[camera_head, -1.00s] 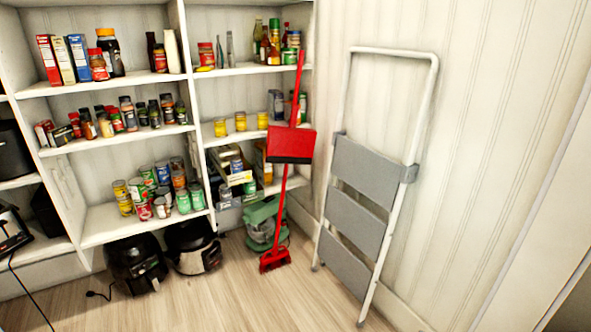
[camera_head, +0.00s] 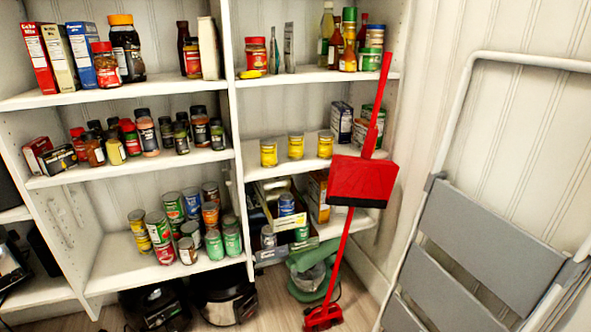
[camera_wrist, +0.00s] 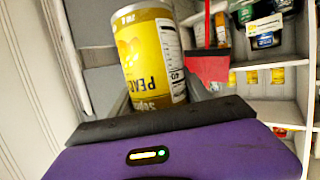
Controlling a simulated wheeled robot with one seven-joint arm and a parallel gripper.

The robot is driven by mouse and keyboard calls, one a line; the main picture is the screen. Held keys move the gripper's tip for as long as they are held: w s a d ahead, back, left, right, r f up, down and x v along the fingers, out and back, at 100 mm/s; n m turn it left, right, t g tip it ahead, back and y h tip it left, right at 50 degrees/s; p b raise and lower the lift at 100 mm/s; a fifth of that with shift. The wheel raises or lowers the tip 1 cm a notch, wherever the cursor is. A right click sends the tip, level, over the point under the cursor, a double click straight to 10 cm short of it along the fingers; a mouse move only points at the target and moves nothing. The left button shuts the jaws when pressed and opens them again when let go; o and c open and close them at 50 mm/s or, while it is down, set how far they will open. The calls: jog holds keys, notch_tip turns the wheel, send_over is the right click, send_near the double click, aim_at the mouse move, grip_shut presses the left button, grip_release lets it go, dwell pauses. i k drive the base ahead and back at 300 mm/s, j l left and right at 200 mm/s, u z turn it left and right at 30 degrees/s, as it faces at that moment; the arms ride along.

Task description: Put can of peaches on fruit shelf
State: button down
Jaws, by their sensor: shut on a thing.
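The can of peaches (camera_wrist: 150,57) is yellow with upside-down "PEAC" lettering in the wrist view. My gripper (camera_wrist: 155,88) is shut on it, with grey fingers partly hidden at its sides. My gripper does not show in the head view. Three similar yellow cans, such as one (camera_head: 296,146), stand in a row on the middle right shelf (camera_head: 285,167). They also show in the wrist view (camera_wrist: 252,77), right of the held can and apart from it.
A red broom and dustpan (camera_head: 362,182) stand before the right end of the shelves. A grey folding step ladder (camera_head: 490,245) leans at the right wall. Boxes (camera_head: 342,122) stand at that shelf's right end. Free shelf surface lies around the yellow cans.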

aim_at(279, 142)
jog(key=i+u, duration=0.1)
jog(key=i, duration=0.4)
jog(key=i+l+u, duration=0.1)
jog(key=i, duration=0.4)
